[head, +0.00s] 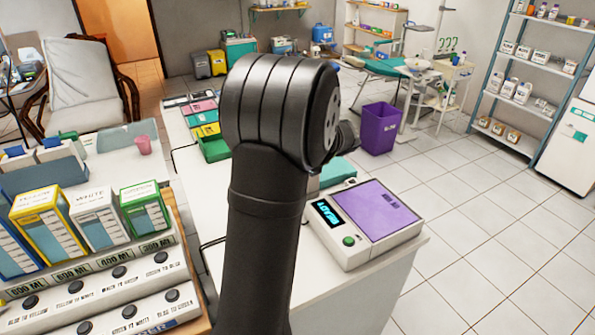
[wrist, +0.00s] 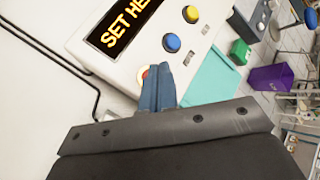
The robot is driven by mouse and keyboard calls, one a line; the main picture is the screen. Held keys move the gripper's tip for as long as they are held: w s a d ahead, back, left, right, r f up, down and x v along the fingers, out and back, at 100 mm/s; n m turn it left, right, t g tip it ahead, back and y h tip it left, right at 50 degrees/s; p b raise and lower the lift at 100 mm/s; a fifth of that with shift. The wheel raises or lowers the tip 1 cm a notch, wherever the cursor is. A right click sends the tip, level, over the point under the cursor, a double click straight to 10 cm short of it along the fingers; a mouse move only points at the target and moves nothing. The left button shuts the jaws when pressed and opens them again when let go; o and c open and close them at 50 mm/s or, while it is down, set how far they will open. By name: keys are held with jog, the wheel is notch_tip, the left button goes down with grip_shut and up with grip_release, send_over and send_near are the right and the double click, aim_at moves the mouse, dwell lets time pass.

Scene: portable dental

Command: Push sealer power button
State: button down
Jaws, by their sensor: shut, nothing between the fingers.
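The sealer (wrist: 125,62) shows in the wrist view as a white housing with a dark display (wrist: 118,28) reading "SET HE…" in yellow letters, its end cut off. A blue button (wrist: 171,43) and a yellow button (wrist: 191,14) are on its face. A red button (wrist: 144,72) with a pale surround sits near the lower edge, partly hidden by my fingers. My gripper (wrist: 157,68) is shut and empty, its blue-grey fingertips over or beside the red button. I cannot tell whether they touch it. In the head view my arm hides the sealer and my fingertips.
A white device with a purple top (head: 382,208) and a green button (head: 348,241) stands on the white counter right of my arm. A teal item (wrist: 212,76) lies beside the sealer. A black cable (wrist: 62,58) runs on the left. A purple bin (head: 379,129) stands on the floor.

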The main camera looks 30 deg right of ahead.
jog(key=shift+f, duration=0.1)
jog(key=shift+f, duration=0.3)
jog(key=shift+f, duration=0.45)
dwell(0.6)
dwell(0.4)
jog(key=shift+r, duration=0.85)
jog(key=shift+r, duration=2.5)
jog(key=shift+f, duration=0.1)
